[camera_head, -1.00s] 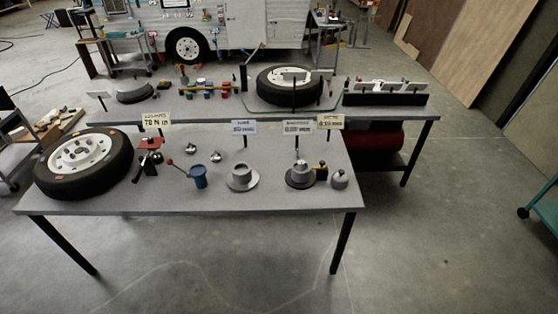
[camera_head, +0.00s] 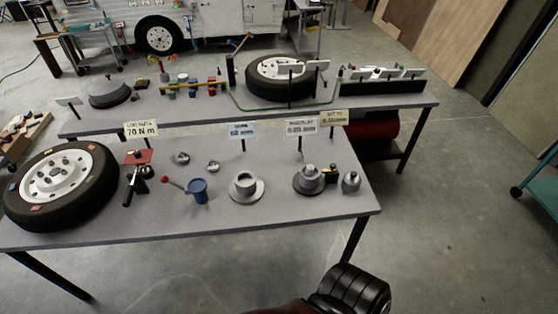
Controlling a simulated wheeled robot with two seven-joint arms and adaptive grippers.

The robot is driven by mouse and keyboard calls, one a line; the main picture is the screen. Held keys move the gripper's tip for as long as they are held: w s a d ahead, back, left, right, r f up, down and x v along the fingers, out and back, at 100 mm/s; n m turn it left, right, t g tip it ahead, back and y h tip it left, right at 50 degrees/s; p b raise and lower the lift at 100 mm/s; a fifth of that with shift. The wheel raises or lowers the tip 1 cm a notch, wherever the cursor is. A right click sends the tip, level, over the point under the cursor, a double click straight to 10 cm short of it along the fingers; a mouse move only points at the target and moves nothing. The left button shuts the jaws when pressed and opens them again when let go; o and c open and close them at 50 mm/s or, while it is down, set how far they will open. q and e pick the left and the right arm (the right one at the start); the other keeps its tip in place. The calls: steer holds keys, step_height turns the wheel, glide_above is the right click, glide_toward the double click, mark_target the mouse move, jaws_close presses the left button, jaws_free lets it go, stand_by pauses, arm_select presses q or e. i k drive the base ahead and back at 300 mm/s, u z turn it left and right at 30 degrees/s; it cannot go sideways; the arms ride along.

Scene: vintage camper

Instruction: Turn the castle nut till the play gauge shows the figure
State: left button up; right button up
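A grey hub (camera_head: 309,181) on a round dark base stands near the right end of the front bench. A small dark and yellow device, perhaps the play gauge (camera_head: 330,173), sits against its right side. The castle nut cannot be made out, and no gauge reading is legible. A yellowish card (camera_head: 335,117) and a white card (camera_head: 302,125) stand behind the hub; their figures are too blurred to read surely. Neither gripper's fingers show.
The front bench (camera_head: 270,214) also holds a wheel (camera_head: 62,184), a blue pot (camera_head: 198,191), a flanged grey part (camera_head: 245,188) and a small grey pot (camera_head: 351,182). A second bench (camera_head: 408,112) stands behind. Floor right of the front bench is clear.

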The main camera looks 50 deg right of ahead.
mark_target(310, 169)
steer(key=z, duration=0.15)
steer(key=i, duration=0.65)
steer(key=z, duration=0.95)
steer(key=i, duration=0.5)
steer(key=z, duration=0.6)
